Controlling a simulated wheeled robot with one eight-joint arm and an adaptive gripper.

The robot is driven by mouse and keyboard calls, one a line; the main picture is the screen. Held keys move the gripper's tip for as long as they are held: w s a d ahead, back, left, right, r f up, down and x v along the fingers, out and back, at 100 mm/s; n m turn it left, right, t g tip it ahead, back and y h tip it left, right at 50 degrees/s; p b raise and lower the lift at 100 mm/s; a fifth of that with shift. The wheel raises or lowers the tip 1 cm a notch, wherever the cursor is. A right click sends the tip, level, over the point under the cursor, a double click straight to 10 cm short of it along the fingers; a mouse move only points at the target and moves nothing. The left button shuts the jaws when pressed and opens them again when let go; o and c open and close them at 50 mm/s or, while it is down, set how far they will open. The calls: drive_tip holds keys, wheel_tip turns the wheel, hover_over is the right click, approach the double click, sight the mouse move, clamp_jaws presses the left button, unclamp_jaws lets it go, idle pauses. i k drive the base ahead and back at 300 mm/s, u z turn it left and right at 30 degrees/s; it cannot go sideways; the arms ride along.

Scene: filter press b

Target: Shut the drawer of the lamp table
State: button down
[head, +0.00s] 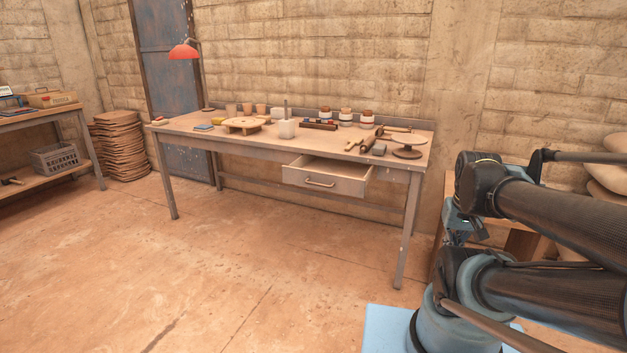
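The lamp table (250,142) is a long worn wooden workbench with metal legs against the back wall. A red lamp (185,51) stands at its left end. Its drawer (325,182) is under the right half of the top and is pulled out toward me. The drawer front has a bar handle (320,184), and the part of the inside that shows looks empty. My folded arm is at the right of the view. My gripper (458,234) seems to hang below the wrist, partly hidden, well to the right of the drawer and apart from it. Its fingers cannot be made out.
A table leg (409,230) stands between the drawer and my arm. A shelf table with a grey crate (57,158) and a stack of sacks (120,147) are at left. The floor in front is clear.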

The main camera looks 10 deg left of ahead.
sight(351, 178)
drive_tip(key=z, duration=0.2)
drive_tip(key=i, duration=1.25)
drive_tip(key=u, duration=0.6)
